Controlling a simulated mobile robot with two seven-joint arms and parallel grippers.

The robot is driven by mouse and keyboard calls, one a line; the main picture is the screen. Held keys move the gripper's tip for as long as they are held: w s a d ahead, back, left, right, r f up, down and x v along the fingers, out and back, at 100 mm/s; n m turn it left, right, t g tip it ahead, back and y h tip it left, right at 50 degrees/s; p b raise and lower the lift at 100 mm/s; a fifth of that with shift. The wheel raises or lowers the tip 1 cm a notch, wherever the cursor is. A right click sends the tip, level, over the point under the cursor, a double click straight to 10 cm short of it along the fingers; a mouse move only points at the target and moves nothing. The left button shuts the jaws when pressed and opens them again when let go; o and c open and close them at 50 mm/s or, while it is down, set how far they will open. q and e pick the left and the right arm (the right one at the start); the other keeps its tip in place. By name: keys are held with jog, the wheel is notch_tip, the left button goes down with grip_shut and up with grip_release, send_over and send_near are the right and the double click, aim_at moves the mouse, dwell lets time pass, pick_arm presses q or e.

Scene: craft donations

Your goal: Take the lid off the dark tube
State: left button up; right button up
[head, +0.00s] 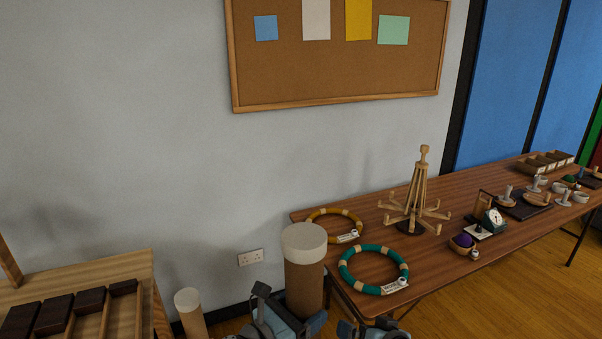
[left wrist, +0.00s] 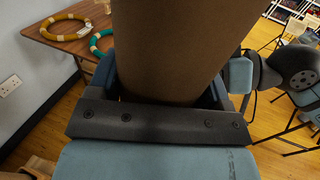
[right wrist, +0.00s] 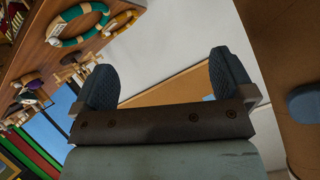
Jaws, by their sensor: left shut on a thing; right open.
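The dark tube (head: 304,288) is a wide brown cylinder standing upright beside the near end of the long table. Its pale cream lid (head: 304,243) sits on top. My left gripper (head: 288,322) is shut on the tube's body, below the lid. In the left wrist view the brown tube wall (left wrist: 178,45) fills the space between the fingers; the lid is out of that view. My right gripper (head: 374,329) is low and to the right of the tube, open and empty. In the right wrist view its fingers (right wrist: 165,80) are apart, with the tube (right wrist: 285,55) at the right edge.
A thinner, lighter tube with a pale top (head: 188,300) stands to the left. The long table (head: 370,222) holds a teal ring (head: 372,250), a yellow ring (head: 318,212) and a wooden peg stand (head: 421,190). A tray of dark blocks (head: 135,270) is at left. The wall is behind.

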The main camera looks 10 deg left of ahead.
jog(key=w+a+r+n+g, duration=0.1)
jog(key=w+a+r, duration=0.25)
jog(key=r, duration=0.55)
jog(key=w+a+r+n+g+y, duration=0.1)
jog(key=w+a+r, duration=0.25)
jog(key=r, duration=0.55)
jog(key=w+a+r+g, duration=0.1)
jog(key=w+a+r, duration=0.25)
jog(key=r, duration=0.45)
notch_tip(320, 180, up, 11)
jog(key=n+g+h, duration=0.7)
jog(key=n+h, duration=0.1)
jog(key=n, duration=0.7)
send_over(301, 235)
notch_tip(301, 235, down, 11)
jog(key=shift+r, duration=0.15)
jog(key=c, duration=0.8)
jog(key=shift+r, duration=0.2)
